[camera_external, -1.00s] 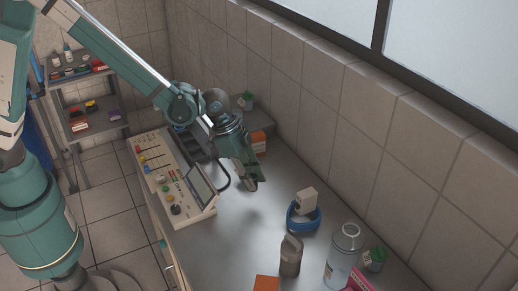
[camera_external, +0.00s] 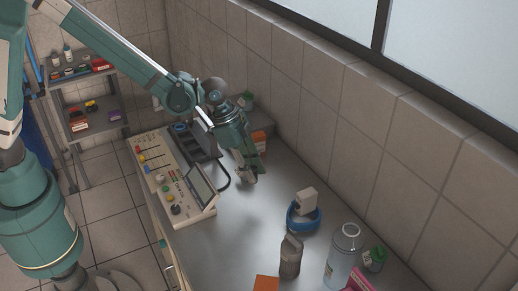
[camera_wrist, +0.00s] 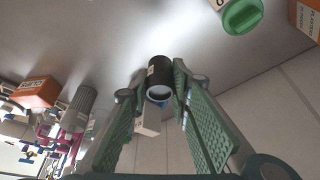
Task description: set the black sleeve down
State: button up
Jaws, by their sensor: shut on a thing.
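The black sleeve (camera_wrist: 160,78) is a short dark open tube with a pale label on its side. In the wrist view it sits between the fingertips of my gripper (camera_wrist: 158,92), which is shut on it. In the external view my gripper (camera_external: 248,175) hangs low over the steel bench, right of the control panel; there the sleeve is mostly hidden by the fingers. I cannot tell whether the sleeve touches the bench.
The control panel (camera_external: 169,180) stands left of my gripper. A blue ring holder with a white block (camera_external: 306,201), a brown-grey container (camera_external: 290,256) and a clear bottle (camera_external: 342,255) stand nearer the camera. Bare bench (camera_external: 245,225) lies between; the tiled wall is at right.

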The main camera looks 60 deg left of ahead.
jog(key=s+d+m+p, duration=0.1)
jog(key=s+d, duration=0.9)
jog(key=d, duration=0.4)
jog(key=shift+r+m+h, duration=0.15)
jog(key=shift+m+h, duration=0.15)
jog(key=shift+f, duration=3.15)
jog(key=shift+f+b, duration=0.3)
jog(key=shift+f, duration=1.55)
jog(key=shift+f, duration=0.2)
